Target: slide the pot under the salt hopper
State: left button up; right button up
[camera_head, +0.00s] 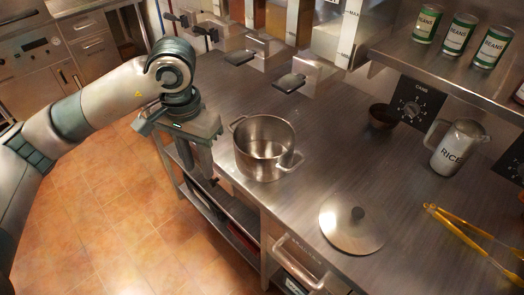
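The pot (264,160) is a shiny open steel pot with two side handles, upright on the steel counter near its front edge. It looks empty. My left gripper (211,180) points down just left of the pot, at the counter's front edge. I cannot tell whether it touches the pot, or whether its fingers are apart. Several hoppers with dark levers line the back of the counter; the nearest one (310,72) stands behind the pot. I cannot read which is the salt hopper. My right gripper is not in view.
A round lid (340,235) lies right of the pot. A dark bowl (381,117), a RICE jug (459,149) and yellow tongs (470,235) are farther right. Green BEANS cans (459,36) stand on a shelf. The counter between pot and hoppers is clear.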

pick_arm(q)
jog(key=shift+s+d+f, duration=0.1)
jog(key=shift+d+f, duration=0.05)
jog(key=c, duration=0.5)
jog(key=s+d+f+n+g+h, duration=0.1)
jog(key=d, duration=0.1)
jog(key=s+d+f+n+g+h, duration=0.1)
jog(key=s+d+f+n+h, duration=0.1)
jog(key=s+d+f+n+g+h, duration=0.1)
jog(key=d, duration=0.1)
jog(key=shift+s+d+f+n+h, duration=0.25)
jog(key=shift+s+n+h, duration=0.1)
jog(key=shift+n+h, duration=0.05)
grip_shut()
jog(key=s+d+n+h, duration=0.2)
jog(key=d+n+h, duration=0.4)
jog(key=n+h, duration=0.75)
jog(key=w+a+f+n+t+y, duration=0.2)
jog(key=a+f+n+t, duration=0.4)
jog(key=n, duration=0.9)
jog(key=w+a+f+n+t+y, duration=0.3)
jog(key=a+f+n+t, duration=0.3)
jog(key=n, duration=1)
jog(key=w+a+t, duration=0.1)
jog(key=a+t, duration=0.2)
jog(key=a, duration=0.2)
jog(key=shift+f+t, duration=0.35)
jog(key=shift+t, duration=0.05)
jog(key=shift+n+y, duration=0.25)
